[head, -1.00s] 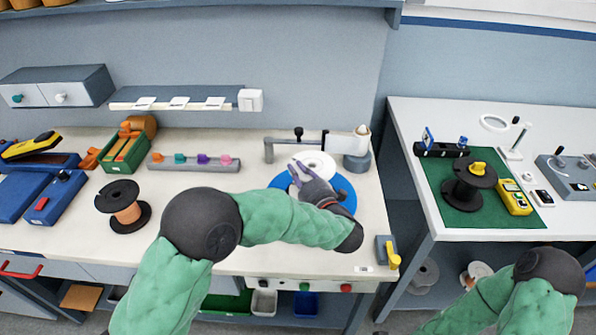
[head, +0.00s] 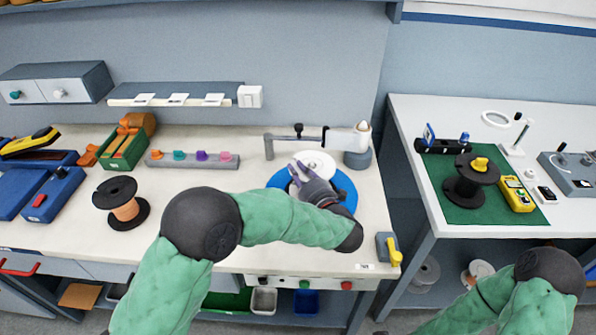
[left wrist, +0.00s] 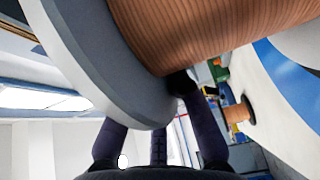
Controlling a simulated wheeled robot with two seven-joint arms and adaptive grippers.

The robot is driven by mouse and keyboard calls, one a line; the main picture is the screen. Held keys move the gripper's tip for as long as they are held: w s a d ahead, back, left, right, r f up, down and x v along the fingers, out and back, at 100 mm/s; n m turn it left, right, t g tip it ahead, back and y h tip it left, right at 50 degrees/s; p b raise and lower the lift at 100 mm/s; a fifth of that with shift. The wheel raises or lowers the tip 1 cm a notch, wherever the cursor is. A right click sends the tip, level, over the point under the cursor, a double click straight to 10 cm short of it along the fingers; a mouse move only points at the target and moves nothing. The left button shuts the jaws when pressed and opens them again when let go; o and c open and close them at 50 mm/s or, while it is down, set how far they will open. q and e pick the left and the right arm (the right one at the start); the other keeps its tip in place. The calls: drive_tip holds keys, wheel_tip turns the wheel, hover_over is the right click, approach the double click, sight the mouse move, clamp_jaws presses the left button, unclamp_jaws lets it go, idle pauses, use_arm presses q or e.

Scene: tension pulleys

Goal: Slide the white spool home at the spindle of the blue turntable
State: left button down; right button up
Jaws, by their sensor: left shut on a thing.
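The white spool (head: 318,161) shows in the head view as a pale disc over the back part of the blue turntable (head: 345,190). My left gripper (head: 299,176) is shut on its flange from the front left. In the left wrist view the spool's pale flange (left wrist: 85,60) and copper-coloured winding (left wrist: 220,25) fill the top, with one dark fingertip against the flange; the other is hidden behind it. Blue turntable surface (left wrist: 288,70) shows at right. The spindle is hidden, so I cannot tell how far the spool sits on it. My right gripper is out of view.
A grey arm (head: 295,137) and post (head: 357,158) stand just behind the turntable. A black spool with copper wire (head: 124,208) stands on the left of the bench. A grey block with a yellow lever (head: 388,249) is at the front right. The bench between is mostly clear.

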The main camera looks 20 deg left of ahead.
use_arm(q)
drive_tip(key=shift+f+b, duration=0.4)
drive_tip(key=shift+f, duration=0.1)
idle(0.4)
drive_tip(key=c, duration=1.1)
unclamp_jaws()
drive_tip(key=shift+f, duration=0.1)
drive_tip(key=shift+s+d, duration=0.1)
drive_tip(key=v, duration=1.2)
